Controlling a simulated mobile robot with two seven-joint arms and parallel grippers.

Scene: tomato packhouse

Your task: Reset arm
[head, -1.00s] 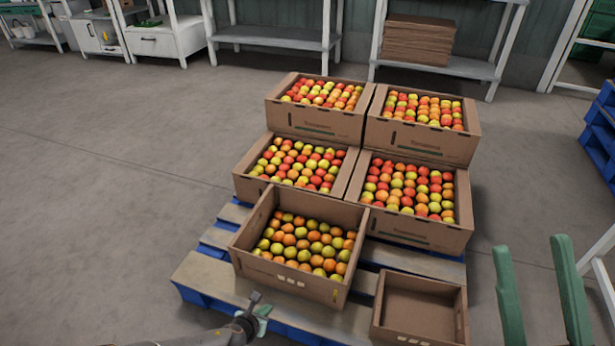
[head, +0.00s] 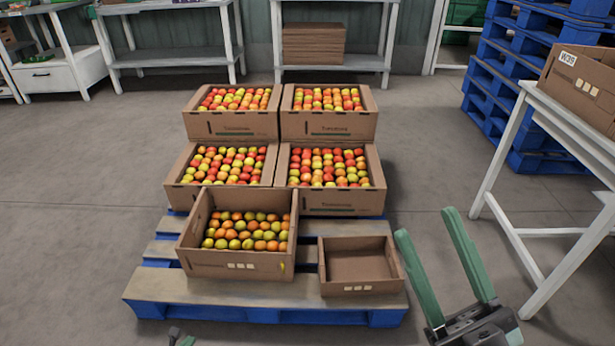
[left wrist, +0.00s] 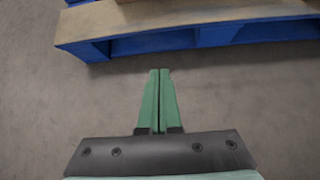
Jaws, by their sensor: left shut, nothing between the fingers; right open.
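My left gripper (left wrist: 159,72) is shut and empty in the left wrist view, its two green fingers side by side. It hangs over bare floor just short of the pallet edge. In the head view only a small part of it (head: 183,340) shows at the bottom edge. My right gripper (head: 424,222) is open and empty at the lower right of the head view, its green fingers spread apart. It is to the right of the small empty box (head: 347,290) and in front of the white table.
Cardboard boxes of tomatoes (head: 231,266) stand on a blue and wooden pallet (head: 215,292), some stacked. A white table (head: 560,118) with a cardboard box (head: 575,85) stands at right. Blue pallets (head: 520,75) and shelves (head: 175,58) stand behind. The floor at left is clear.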

